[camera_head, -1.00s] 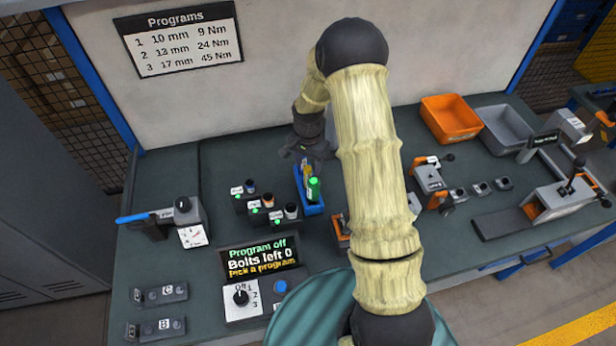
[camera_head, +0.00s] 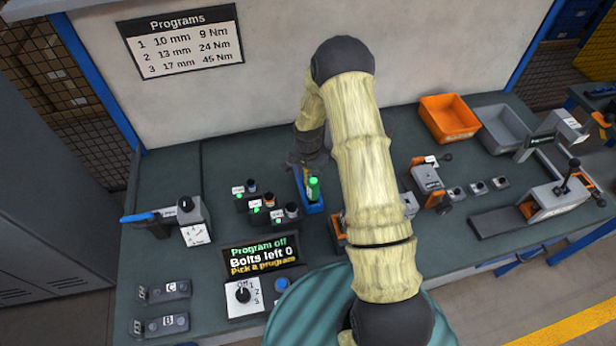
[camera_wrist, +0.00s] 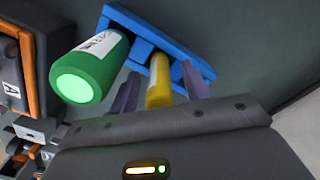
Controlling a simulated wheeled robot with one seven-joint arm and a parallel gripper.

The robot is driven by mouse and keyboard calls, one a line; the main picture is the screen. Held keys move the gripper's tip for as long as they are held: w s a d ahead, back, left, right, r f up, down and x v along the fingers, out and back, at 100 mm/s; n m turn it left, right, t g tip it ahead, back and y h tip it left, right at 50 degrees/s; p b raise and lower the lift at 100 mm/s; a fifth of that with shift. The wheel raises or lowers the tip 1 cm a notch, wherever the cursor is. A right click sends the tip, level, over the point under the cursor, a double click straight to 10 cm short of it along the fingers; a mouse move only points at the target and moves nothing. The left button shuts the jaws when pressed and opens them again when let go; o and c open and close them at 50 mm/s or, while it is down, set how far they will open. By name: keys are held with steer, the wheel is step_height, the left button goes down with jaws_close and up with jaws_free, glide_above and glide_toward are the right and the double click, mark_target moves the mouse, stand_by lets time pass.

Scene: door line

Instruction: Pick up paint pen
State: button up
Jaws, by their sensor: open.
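A blue holder (camera_head: 312,206) stands on the bench with a green bottle (camera_head: 313,188) and a slim yellow pen-like cylinder, likely the paint pen, in it. In the wrist view the holder (camera_wrist: 195,80) lies behind the yellow cylinder (camera_wrist: 158,85), and the labelled green bottle (camera_wrist: 90,70) is to its left. My gripper (camera_head: 308,165) is over the back of the holder. In the wrist view my open gripper (camera_wrist: 160,78) has one finger on each side of the yellow cylinder. I cannot tell whether either finger touches it. My gripper partly hides the cylinder in the head view.
Several small dark holders (camera_head: 262,203) with labels stand left of the blue holder. A display (camera_head: 262,255) is in front. An orange bin (camera_head: 449,118) and a grey bin (camera_head: 505,128) are at the back right. Bare bench lies behind the small holders.

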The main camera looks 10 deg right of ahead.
steer(key=shift+c, duration=0.5)
jaws_close()
steer(key=shift+r, duration=0.1)
step_height(320, 180, up, 9)
steer(key=b, duration=0.2)
steer(key=shift+f+b, duration=0.2)
steer(key=shift+b, duration=0.1)
steer(key=shift+s+r, duration=0.1)
steer(key=shift+r, duration=0.6)
